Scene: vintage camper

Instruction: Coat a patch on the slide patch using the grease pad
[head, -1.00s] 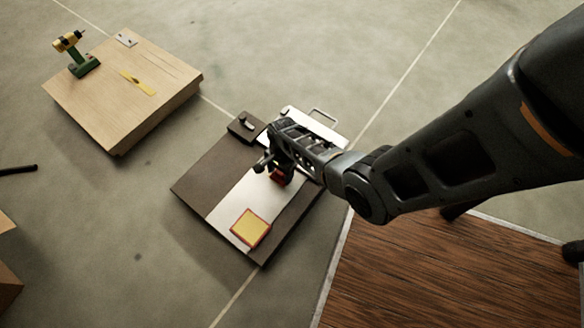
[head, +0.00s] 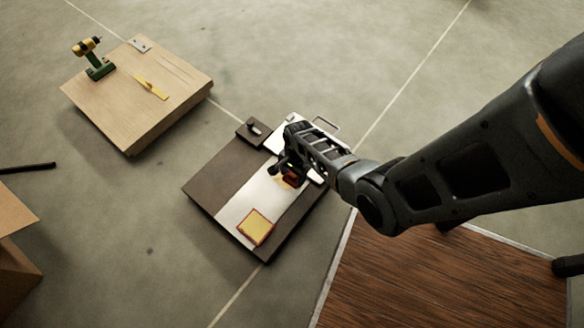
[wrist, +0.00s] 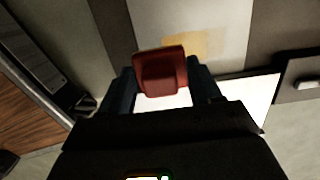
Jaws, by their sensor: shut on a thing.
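My gripper (head: 286,170) is shut on a red block, which I take for the grease pad (head: 292,181). In the wrist view the red pad (wrist: 160,70) sits between the two dark fingers (wrist: 163,88). It is over a pale strip (head: 236,212) on a dark board; I cannot tell whether it touches. A tan-yellow patch (wrist: 186,45) shows on the strip beside the pad, partly hidden by it. A yellow square with a red border (head: 255,228) lies on the strip's near end, apart from the gripper; which of the two is the slide patch is unclear.
The dark board (head: 212,185) carries a small dark block with a knob (head: 252,130) at its far edge. A white piece with a wire handle (head: 325,124) is partly hidden by my arm. A wooden box (head: 130,105) with a drill (head: 93,58) stands left, across clear floor.

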